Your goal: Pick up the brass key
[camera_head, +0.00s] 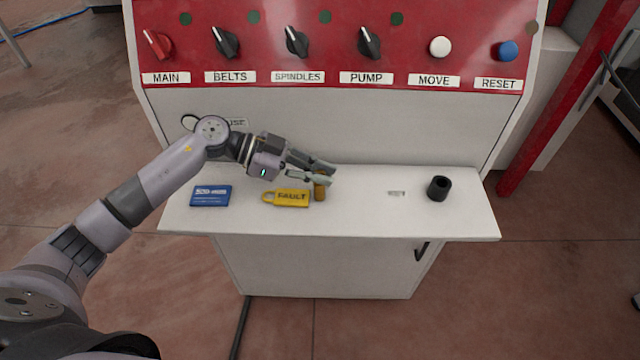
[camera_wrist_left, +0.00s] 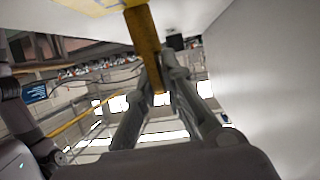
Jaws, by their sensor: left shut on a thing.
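The brass key (camera_head: 320,190) is at the middle of the white shelf, between my left gripper's fingertips; only a brass-coloured bar shows. It also appears in the left wrist view (camera_wrist_left: 145,45) as an upright bar running down between the two fingers. My left gripper (camera_head: 322,176) is shut on it, reaching in from the left just above the shelf. Whether the key still touches the shelf I cannot tell. My right gripper is in neither view.
The red panel (camera_head: 330,50) with knobs and buttons stands behind. The shelf's right half is mostly clear.

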